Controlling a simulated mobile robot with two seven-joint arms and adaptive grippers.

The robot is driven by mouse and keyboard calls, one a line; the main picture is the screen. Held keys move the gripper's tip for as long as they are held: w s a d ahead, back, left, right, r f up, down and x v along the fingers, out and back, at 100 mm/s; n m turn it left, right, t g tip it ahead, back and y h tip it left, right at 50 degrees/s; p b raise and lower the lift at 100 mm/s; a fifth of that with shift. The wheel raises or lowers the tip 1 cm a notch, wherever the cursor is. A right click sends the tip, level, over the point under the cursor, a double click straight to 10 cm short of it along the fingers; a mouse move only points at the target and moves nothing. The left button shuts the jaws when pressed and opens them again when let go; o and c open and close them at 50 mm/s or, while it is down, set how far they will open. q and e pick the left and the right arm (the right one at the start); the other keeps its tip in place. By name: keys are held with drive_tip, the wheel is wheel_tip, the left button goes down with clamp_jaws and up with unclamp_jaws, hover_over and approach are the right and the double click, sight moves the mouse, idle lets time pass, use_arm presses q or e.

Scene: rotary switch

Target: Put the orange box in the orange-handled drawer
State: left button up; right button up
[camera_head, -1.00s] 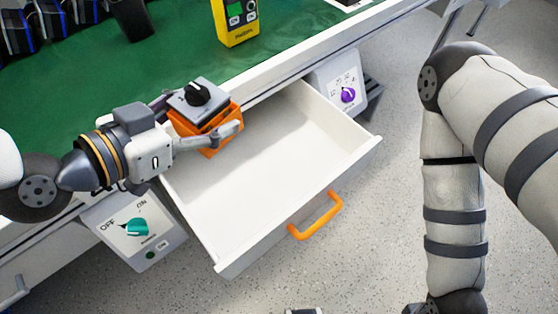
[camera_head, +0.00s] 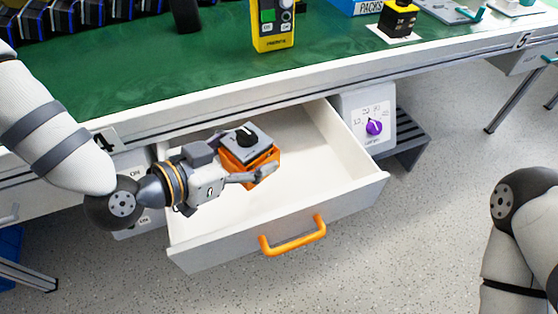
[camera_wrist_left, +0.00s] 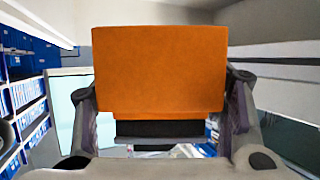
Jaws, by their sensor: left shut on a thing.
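The orange box (camera_head: 262,168) has a grey top with a black rotary knob (camera_head: 245,137). My left gripper (camera_head: 250,168) is shut on it and holds it over the left part of the open drawer. In the left wrist view the orange box (camera_wrist_left: 160,70) fills the middle between the two fingers. The drawer (camera_head: 330,160) is pulled out, with a white, empty-looking interior and an orange handle (camera_head: 293,237) on its front. The gripper and box hide part of its inside, and I cannot tell the box's exact height above the floor. My right gripper is not in view.
The green-topped workbench (camera_head: 150,70) runs along the back. A yellow device (camera_head: 272,25) and a black-and-yellow switch (camera_head: 397,18) stand on it. A panel with a purple knob (camera_head: 374,127) is right of the drawer, beside a grey step (camera_head: 408,140). My right arm is at the lower right.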

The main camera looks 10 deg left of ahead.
use_arm(q)
drive_tip(key=a+b+x, duration=0.1)
drive_tip(key=x, duration=0.6)
drive_tip(key=b, duration=0.2)
hover_over(285, 168)
drive_tip(key=f, duration=0.5)
drive_tip(key=shift+s+a+f, duration=0.15)
drive_tip(key=shift+s+f, duration=0.05)
drive_tip(key=shift+w+f+b, duration=0.15)
drive_tip(key=shift+f, duration=0.7)
drive_tip(key=shift+w+f+b, duration=0.1)
drive_tip(key=shift+f+b, duration=0.05)
drive_tip(key=shift+f, duration=0.75)
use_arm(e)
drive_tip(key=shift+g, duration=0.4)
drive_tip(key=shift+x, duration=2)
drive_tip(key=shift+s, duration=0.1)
use_arm(q)
drive_tip(key=shift+f, duration=0.2)
drive_tip(key=o, duration=1.1)
drive_tip(key=shift+o, duration=0.2)
